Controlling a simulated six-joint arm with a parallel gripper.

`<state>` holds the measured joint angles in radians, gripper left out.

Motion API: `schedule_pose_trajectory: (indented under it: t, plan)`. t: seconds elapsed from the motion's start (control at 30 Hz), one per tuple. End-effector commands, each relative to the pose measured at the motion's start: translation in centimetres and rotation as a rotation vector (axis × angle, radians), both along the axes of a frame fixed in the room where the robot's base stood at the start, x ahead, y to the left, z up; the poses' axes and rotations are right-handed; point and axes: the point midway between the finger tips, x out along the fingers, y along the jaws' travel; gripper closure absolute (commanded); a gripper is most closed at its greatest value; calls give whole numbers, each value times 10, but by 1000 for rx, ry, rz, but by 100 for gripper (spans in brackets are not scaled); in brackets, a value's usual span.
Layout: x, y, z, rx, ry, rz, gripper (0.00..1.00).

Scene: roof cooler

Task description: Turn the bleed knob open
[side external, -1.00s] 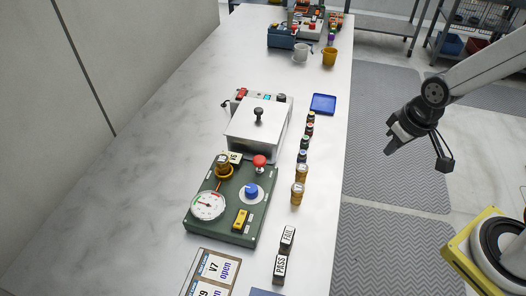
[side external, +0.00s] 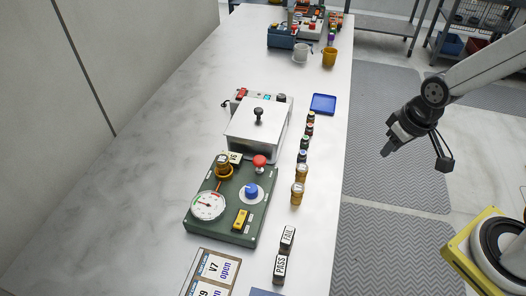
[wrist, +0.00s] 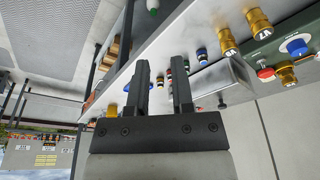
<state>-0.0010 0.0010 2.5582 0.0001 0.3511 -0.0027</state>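A dark green panel (side external: 193,228) lies on the white bench. It carries a blue knob (side external: 252,190) on a pale round dial, a red knob (side external: 259,161), a white gauge (side external: 208,206), a yellow block-like part (side external: 241,219) and a brass fitting (side external: 223,168). Which one is the bleed knob I cannot tell from any label. The blue knob (wrist: 297,47) and red knob (wrist: 266,74) also show at the right of the wrist view. My gripper (side external: 387,152) hangs off the bench's right side, well away from the panel. In the wrist view its fingers (wrist: 161,75) are apart with nothing between them.
A lidded metal box (side external: 256,128) stands behind the panel. Small bottles and brass pieces (side external: 297,193) line its right side. Air between gripper and bench is clear.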

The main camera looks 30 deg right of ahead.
Motion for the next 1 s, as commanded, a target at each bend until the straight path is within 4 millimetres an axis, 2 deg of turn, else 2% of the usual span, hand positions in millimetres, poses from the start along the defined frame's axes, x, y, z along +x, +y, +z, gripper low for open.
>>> schedule_pose_trajectory:
  t: [0.03,0.13,0.17,0.37,0.47,0.7,1.0]
  plan:
    - [2,1,0,-1,1,10,52]
    - [8,5,1,-6,7,49,21]
    - [11,7,1,-10,10,69,19]
    - [41,33,3,-40,42,286,19]
    - [60,54,3,-60,64,443,19]
    - [101,117,-1,-107,116,854,19]
    - [129,208,-14,-152,171,1371,19]
